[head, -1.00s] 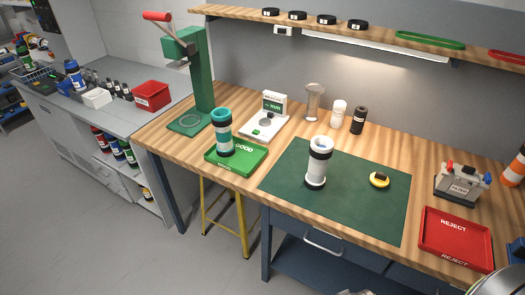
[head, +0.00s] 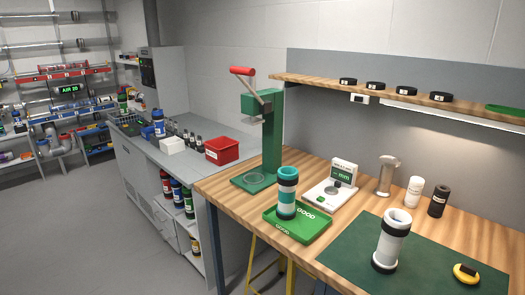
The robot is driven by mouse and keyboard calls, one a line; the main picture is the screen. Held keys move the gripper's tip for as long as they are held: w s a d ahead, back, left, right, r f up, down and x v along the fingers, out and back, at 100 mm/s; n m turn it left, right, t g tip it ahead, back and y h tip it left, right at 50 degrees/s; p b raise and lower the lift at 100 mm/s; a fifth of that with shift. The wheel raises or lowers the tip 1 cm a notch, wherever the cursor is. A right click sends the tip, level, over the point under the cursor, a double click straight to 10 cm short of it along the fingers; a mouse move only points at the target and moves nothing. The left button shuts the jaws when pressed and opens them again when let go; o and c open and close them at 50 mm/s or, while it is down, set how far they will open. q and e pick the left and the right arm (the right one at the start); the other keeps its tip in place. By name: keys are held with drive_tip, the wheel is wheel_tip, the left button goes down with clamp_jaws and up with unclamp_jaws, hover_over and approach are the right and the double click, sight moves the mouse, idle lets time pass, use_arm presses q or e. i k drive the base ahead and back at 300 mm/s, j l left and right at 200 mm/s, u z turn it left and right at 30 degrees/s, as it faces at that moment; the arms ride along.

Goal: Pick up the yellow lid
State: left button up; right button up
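A small round yellow piece with a black top (head: 466,272), which looks like the yellow lid, lies on the dark green mat (head: 350,262) near the lower right of the head view. A white tube with black bands (head: 391,242) stands upright on the mat to its left. Neither of my grippers is in view.
A green GOOD tray (head: 318,230) holds a teal and white banded tube (head: 287,190). A green press (head: 272,140) with a red handle and a white gauge (head: 331,194) stand behind it. A white bottle (head: 414,191) and a black bottle (head: 438,200) stand behind the mat. A grey side counter (head: 160,155) is at left.

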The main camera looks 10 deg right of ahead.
sight(467, 274)
drive_tip(key=z, duration=1.65)
